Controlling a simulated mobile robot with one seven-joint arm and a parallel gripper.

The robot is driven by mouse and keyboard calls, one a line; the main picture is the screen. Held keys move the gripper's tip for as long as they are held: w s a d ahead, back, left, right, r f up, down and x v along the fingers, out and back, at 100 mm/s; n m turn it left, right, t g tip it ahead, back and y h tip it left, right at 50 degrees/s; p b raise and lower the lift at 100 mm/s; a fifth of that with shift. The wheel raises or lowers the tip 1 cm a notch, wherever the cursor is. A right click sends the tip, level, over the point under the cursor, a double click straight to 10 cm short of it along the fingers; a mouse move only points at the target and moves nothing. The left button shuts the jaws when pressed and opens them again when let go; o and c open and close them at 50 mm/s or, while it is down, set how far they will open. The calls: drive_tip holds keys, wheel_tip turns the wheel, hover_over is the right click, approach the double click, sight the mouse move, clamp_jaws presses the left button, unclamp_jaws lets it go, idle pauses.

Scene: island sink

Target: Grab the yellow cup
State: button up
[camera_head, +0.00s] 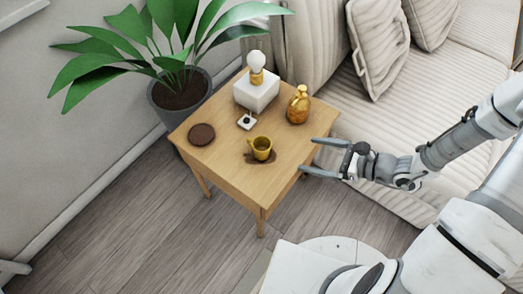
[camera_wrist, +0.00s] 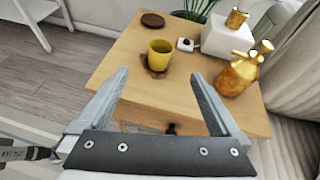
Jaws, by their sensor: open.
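A yellow cup (camera_head: 262,148) stands upright near the front middle of a small wooden side table (camera_head: 225,160), with a dark patch around its base. In the wrist view the cup (camera_wrist: 160,55) sits beyond my fingertips, a little left of centre between them. My gripper (camera_head: 309,158) is open and empty, off the right edge of the table, with its fingers pointing left towards the cup. In the wrist view my gripper (camera_wrist: 158,75) has its two fingers wide apart, and nothing is between them. The cup and the fingers are apart.
An amber bottle (camera_head: 298,107) stands on the table's right side. A white lamp (camera_head: 257,92) with a bare bulb stands at the back, with a small white device (camera_head: 246,122) before it. A dark coaster (camera_head: 201,134) lies left. A potted plant (camera_head: 180,92) and a sofa (camera_head: 440,90) flank the table.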

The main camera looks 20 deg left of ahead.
wheel_tip(320, 180, down, 2)
drive_tip(key=f+m, duration=0.1)
drive_tip(key=b, duration=0.4)
approach(256, 146)
drive_tip(key=shift+w+a+f+m+t, duration=0.1)
drive_tip(key=shift+a+f+m+t, duration=0.15)
drive_tip(key=shift+a, duration=0.35)
drive_tip(key=shift+w+a+f+m+t, duration=0.15)
drive_tip(key=shift+a+f, duration=0.2)
drive_tip(key=shift+a, duration=0.2)
drive_tip(key=shift+s+b+x, duration=0.15)
drive_tip(key=shift+b+x, duration=0.35)
drive_tip(key=shift+x, duration=0.85)
drive_tip(key=shift+s+b+x, duration=0.15)
drive_tip(key=shift+b+x, duration=0.35)
drive_tip(key=shift+x, duration=0.85)
drive_tip(key=shift+a, duration=0.1)
drive_tip(key=shift+c, duration=0.2)
drive_tip(key=c, duration=1.4)
drive_tip(key=shift+r, duration=0.1)
